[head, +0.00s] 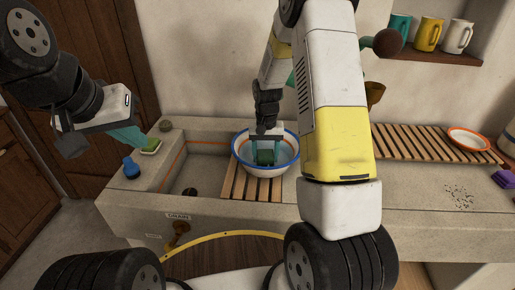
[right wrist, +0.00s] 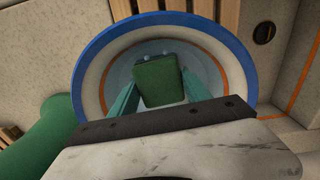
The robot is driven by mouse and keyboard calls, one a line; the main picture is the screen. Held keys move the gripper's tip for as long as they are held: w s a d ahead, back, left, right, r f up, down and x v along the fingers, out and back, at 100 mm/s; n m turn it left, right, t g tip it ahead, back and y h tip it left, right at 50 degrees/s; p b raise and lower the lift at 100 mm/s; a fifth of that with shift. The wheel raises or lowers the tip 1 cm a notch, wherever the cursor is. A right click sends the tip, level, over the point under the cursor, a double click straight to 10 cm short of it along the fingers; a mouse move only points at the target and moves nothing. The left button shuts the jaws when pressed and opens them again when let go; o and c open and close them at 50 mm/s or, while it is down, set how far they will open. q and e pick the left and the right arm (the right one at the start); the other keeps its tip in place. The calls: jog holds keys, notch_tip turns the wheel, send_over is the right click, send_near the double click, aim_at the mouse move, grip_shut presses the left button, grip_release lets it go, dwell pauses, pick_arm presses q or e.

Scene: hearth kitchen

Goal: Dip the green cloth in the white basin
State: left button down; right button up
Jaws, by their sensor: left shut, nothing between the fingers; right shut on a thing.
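The white basin (head: 241,166) has a blue rim and an orange band inside. It stands on a wooden slatted rack over the sink, and it also shows in the right wrist view (right wrist: 92,84). My right gripper (head: 265,157) points down into the basin. Its teal fingers are shut on the green cloth (right wrist: 160,81), which is inside the basin at the fingertips. Pale blue water seems to lie around the cloth; how deep the cloth sits I cannot tell. My left gripper (head: 133,137) is shut and empty, at the left above the counter.
A green-and-yellow sponge (head: 151,146), a blue bottle (head: 131,168) and a round dark scrubber (head: 166,126) are on the left counter. The slatted rack (head: 236,183) spans the sink (head: 198,175). A drying rack (head: 415,141) with an orange-rimmed bowl (head: 468,139) and a purple cloth (head: 503,179) are at the right.

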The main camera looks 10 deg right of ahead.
jog(key=shift+r, duration=5.05)
